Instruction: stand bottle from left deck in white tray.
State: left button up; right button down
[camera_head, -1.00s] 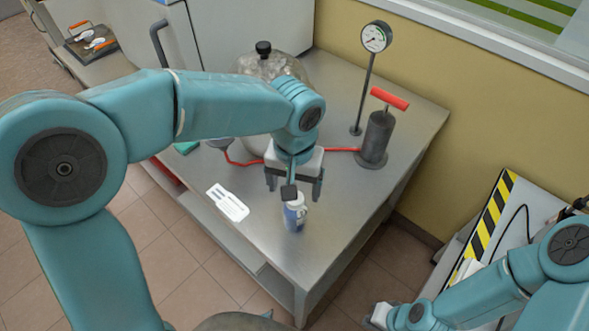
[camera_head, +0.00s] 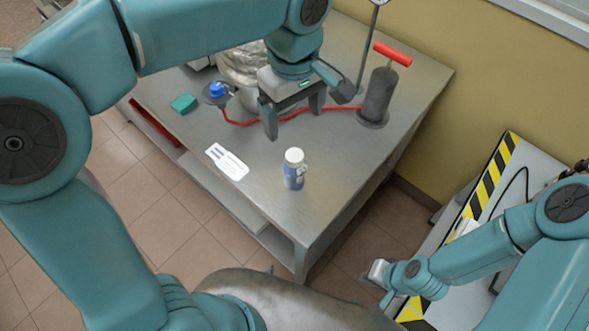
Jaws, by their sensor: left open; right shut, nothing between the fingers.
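A small bottle (camera_head: 293,174) with a white cap and blue-grey body stands upright near the front corner of the metal table (camera_head: 330,175). My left gripper (camera_head: 293,114) is open and empty, above the table and behind the bottle in the picture, apart from it. My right gripper (camera_head: 377,284) is shut and empty, low at the right, beside the striped bench. No white tray shows clearly. A flat white piece with dark marks (camera_head: 227,161) lies left of the bottle. A white surface (camera_head: 464,231) on the striped bench is partly hidden by my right arm.
A black pump with a red handle (camera_head: 379,95), a gauge stand and a red hose (camera_head: 290,115) occupy the table's back. A teal block (camera_head: 184,103) and a blue-topped part (camera_head: 217,90) are at the left. The striped bench (camera_head: 490,190) stands right, across a floor gap.

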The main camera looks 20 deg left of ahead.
aim_at(295, 155)
pick_arm(q)
notch_tip(295, 155, down, 11)
jog(key=shift+d+r, duration=0.1)
jog(key=f, duration=0.5)
jog(key=shift+w+f, duration=0.2)
jog(key=shift+s, duration=0.1)
jog(key=shift+c, duration=0.3)
jog(key=c, duration=1.3)
jog(key=shift+r, duration=0.1)
notch_tip(295, 155, up, 20)
jog(key=shift+f+p, duration=0.1)
jog(key=shift+p, duration=0.5)
